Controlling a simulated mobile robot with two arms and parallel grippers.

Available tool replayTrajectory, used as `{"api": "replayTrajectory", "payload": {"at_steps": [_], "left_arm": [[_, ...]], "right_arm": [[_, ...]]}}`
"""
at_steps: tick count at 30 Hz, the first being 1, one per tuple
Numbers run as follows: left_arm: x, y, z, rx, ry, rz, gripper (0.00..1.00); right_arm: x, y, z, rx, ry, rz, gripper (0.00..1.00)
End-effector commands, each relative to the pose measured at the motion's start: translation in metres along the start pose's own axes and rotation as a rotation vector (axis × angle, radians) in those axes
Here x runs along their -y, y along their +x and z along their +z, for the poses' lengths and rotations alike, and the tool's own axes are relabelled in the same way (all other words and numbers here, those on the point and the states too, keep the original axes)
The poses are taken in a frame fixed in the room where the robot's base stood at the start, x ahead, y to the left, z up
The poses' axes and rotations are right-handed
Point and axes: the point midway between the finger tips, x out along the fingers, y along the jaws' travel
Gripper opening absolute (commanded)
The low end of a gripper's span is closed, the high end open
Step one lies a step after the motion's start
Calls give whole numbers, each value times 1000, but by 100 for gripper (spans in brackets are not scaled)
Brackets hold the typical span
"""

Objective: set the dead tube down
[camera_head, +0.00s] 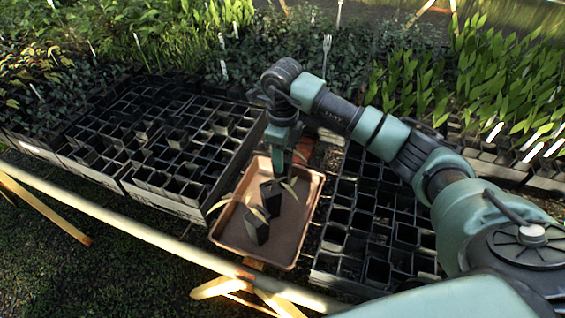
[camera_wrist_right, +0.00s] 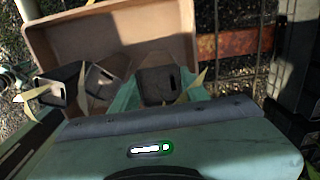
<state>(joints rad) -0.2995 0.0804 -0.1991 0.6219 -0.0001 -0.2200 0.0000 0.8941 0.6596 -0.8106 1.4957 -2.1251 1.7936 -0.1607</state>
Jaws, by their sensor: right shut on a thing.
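My right gripper (camera_head: 278,170) points down over a tan tray (camera_head: 306,208) and is shut on a dark tube (camera_head: 271,195) with a yellowed, drooping leaf. In the right wrist view the held tube (camera_wrist_right: 157,84) sits between the green fingers. It is over the tray's inside; whether its base touches the floor is hidden. Another dark tube (camera_head: 256,227) with limp yellow-brown leaves leans in the tray, nearer the front. The right wrist view shows two dark tube shapes (camera_wrist_right: 60,86) close together left of the held one. My left gripper is not in view.
Black cell crates stand on both sides of the tray, a left one (camera_head: 172,208) and a right one (camera_head: 325,262). Leafy green plants (camera_head: 490,75) fill the back. A pale rail (camera_head: 150,235) runs along the bench front. Bare tray floor shows around the tubes.

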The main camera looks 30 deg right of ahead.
Motion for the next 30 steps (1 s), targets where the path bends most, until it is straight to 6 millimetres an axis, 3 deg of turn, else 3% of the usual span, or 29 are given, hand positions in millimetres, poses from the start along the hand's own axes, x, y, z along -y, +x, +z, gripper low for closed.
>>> {"api": "replayTrajectory", "payload": {"at_steps": [6,17,18,19,30], "left_arm": [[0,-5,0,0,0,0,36],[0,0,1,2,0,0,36],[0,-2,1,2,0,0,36],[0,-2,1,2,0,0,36],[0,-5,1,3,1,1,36]], "right_arm": [[-1,31,0,-2,1,2,0],[0,37,0,0,0,-1,0],[0,35,0,0,0,0,56],[0,35,0,0,0,0,64],[0,32,0,0,0,0,67]]}}
